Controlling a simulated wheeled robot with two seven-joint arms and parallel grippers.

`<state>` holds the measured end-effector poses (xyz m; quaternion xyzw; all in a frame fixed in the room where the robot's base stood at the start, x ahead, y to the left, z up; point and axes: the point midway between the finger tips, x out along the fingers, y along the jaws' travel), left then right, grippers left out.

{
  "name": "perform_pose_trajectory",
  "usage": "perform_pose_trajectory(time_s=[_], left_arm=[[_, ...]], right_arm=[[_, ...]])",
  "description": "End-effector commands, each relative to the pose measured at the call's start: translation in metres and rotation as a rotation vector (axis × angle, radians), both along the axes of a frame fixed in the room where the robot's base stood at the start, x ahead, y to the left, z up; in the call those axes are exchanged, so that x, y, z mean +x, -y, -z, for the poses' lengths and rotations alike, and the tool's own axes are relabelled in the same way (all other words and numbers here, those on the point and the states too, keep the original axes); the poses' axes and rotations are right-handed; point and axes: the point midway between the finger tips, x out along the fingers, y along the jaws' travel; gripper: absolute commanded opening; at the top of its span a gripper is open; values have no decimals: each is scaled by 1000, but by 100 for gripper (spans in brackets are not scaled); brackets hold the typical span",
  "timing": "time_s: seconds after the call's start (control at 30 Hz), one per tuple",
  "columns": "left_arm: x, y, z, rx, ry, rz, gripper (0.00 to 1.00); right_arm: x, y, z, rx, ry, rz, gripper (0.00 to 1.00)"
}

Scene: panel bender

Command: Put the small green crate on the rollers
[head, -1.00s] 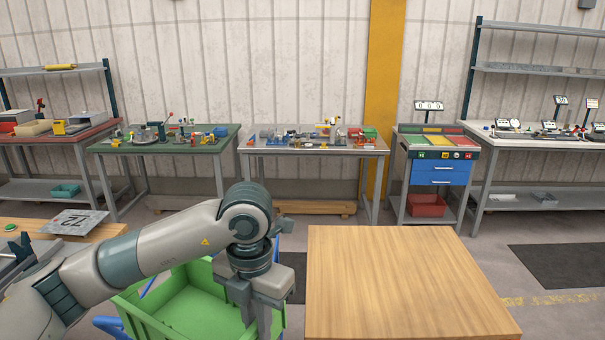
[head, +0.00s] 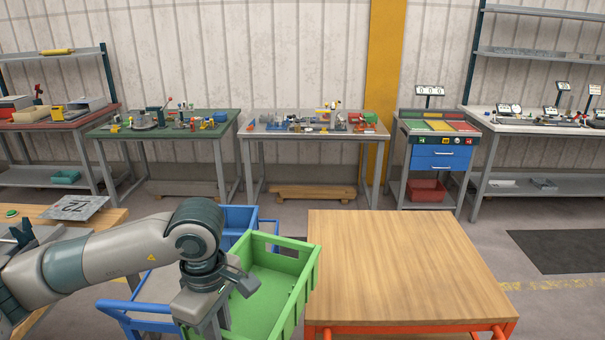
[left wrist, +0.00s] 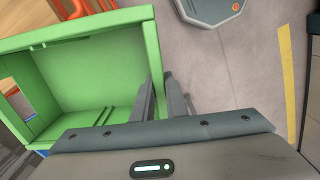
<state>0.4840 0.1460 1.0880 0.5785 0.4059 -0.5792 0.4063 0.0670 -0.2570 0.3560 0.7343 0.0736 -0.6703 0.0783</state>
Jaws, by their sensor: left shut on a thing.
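The small green crate (head: 297,300) is held in the air left of the wooden table in the head view, overlapping the blue cart. It looks empty inside. My left gripper (head: 215,325) is shut on one wall of the crate; its fingertips are partly hidden in the head view. In the left wrist view, the fingers (left wrist: 161,84) are at the right wall of the crate (left wrist: 90,82), which fills the left side. I cannot make out the rollers in either view. My right gripper is out of view.
A blue cart (head: 130,306) stands under and left of the crate. The bare wooden table (head: 400,260) with an orange frame (head: 415,329) is close on the right. A metal plate (head: 75,208) lies on a wooden top at left. Several workbenches line the wall.

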Motion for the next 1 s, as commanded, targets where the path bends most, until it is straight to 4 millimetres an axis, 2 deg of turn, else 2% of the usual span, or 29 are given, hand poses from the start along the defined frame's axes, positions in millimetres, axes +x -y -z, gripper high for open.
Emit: perform_pose_trajectory(time_s=[0.6,1.0], left_arm=[[-19,-41,21,0,2,859,0],[-27,-57,31,-4,2,1230,0]], right_arm=[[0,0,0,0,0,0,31],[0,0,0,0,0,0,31]])
